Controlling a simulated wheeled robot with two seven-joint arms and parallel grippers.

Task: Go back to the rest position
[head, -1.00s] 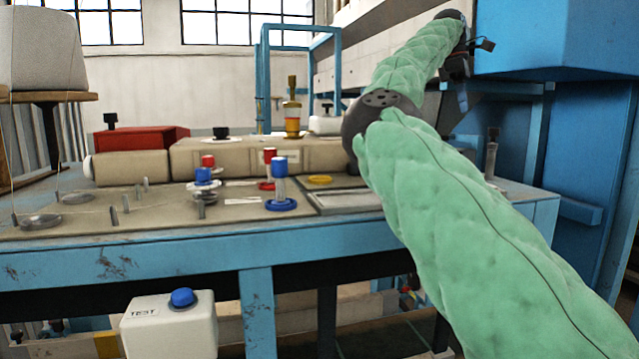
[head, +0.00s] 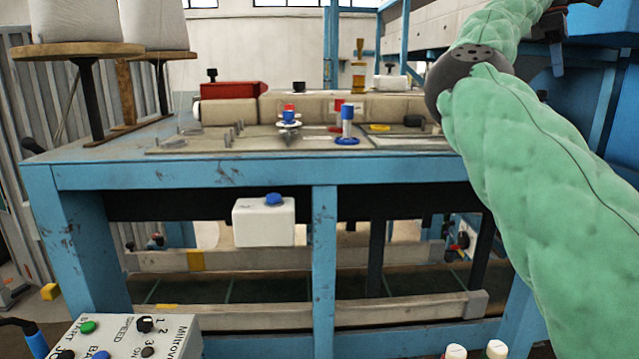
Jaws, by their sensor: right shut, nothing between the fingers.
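My right arm, in a green padded sleeve (head: 545,190), comes in from the lower right and reaches up to the top right. My right gripper (head: 558,62) shows small and dark near the top right edge, partly cut off and hard to make out. It is shut and empty, and is apart from the things on the blue worktable (head: 180,172). My left gripper is not in view.
On the table are a red box (head: 232,91), a blue-topped spool (head: 347,122) and thread guides. Large white cones (head: 75,20) stand at left. A white box (head: 264,222) hangs under the table edge. A control panel (head: 125,338) is at lower left.

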